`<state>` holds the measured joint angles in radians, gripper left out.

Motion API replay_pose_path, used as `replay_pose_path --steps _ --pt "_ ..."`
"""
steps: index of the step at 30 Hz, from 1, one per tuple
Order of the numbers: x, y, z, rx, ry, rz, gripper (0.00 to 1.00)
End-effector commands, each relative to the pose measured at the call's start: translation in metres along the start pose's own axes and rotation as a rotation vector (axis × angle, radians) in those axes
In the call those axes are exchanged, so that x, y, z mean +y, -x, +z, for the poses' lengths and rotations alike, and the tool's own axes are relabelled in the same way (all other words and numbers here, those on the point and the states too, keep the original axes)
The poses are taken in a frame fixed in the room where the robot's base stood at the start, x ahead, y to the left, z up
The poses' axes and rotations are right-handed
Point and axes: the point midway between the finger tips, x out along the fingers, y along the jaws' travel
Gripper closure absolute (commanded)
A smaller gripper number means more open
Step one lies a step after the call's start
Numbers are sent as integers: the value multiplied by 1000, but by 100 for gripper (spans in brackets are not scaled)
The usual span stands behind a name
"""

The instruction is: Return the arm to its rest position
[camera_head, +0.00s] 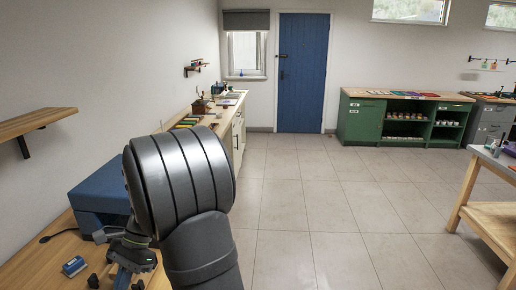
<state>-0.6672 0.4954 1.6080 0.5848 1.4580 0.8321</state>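My arm fills the lower middle of the head view, with a large dark ribbed joint and a thick dark link running down to the bottom edge. Part of what seems to be my gripper (128,254) shows at the lower left of the joint, above the wooden worktop (48,262). It is small and partly hidden by the arm, so I cannot tell whether its fingers are open or shut, or whether it touches anything.
A blue box (92,197) stands close behind the arm; a small blue item (74,266) lies on the worktop. A wall shelf (36,121) juts out at left. A wooden workbench (492,215) stands at right. The tiled floor (320,210) between is clear, up to a blue door (303,75).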

Motion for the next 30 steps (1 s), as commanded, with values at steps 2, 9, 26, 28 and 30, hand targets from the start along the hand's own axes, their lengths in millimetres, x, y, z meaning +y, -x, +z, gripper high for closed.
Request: replay_pose_path --steps 2,9,26,28,30 --pt "-2 -11 6 19 41 28 100" --pt "-5 -28 15 56 119 74 100" --pt "-6 -31 17 64 136 82 66" --pt "-6 -31 17 64 136 82 66" --pt "-6 -31 17 64 136 82 66"
